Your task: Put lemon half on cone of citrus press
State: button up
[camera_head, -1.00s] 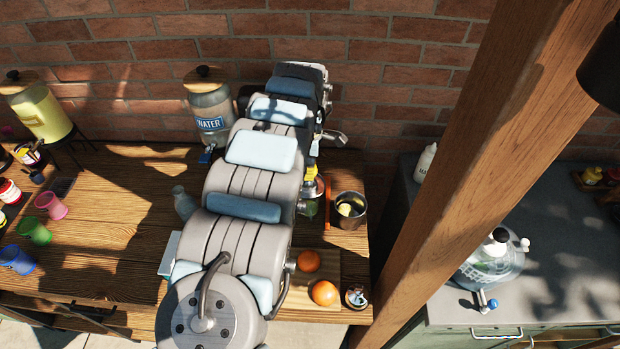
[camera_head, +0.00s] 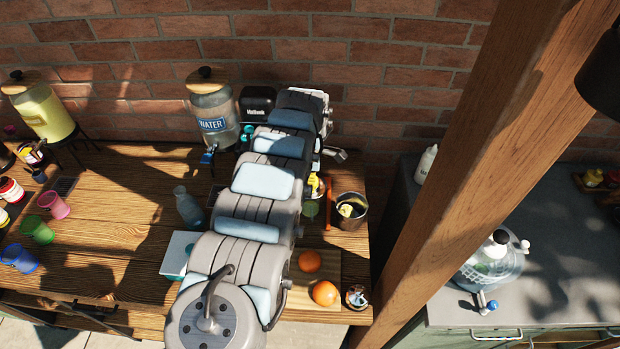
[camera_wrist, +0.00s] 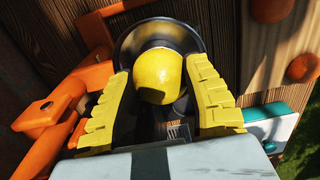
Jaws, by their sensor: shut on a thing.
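In the wrist view, a yellow lemon half (camera_wrist: 158,75) sits between the two yellow fingers of my gripper (camera_wrist: 160,95), which is shut on it. Behind the lemon half is a dark round bowl-like part (camera_wrist: 188,40), and an orange lever-like frame (camera_wrist: 60,110) stands to its left; they look like the citrus press. The cone is not visible, and I cannot tell whether the lemon half touches anything below. In the head view only a bit of the yellow fingers (camera_head: 315,185) shows beside my arm; the lemon half is not clear there.
Two oranges (camera_head: 310,260) (camera_head: 325,292) are on a wooden board (camera_head: 330,262). A water dispenser (camera_head: 212,110) and a black box (camera_head: 257,103) stand behind. A glass carafe (camera_head: 188,210) is at left.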

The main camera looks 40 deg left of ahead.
jog(key=o, duration=1)
jog(key=shift+f, duration=0.1)
jog(key=shift+r, duration=0.2)
jog(key=shift+r, duration=2.7)
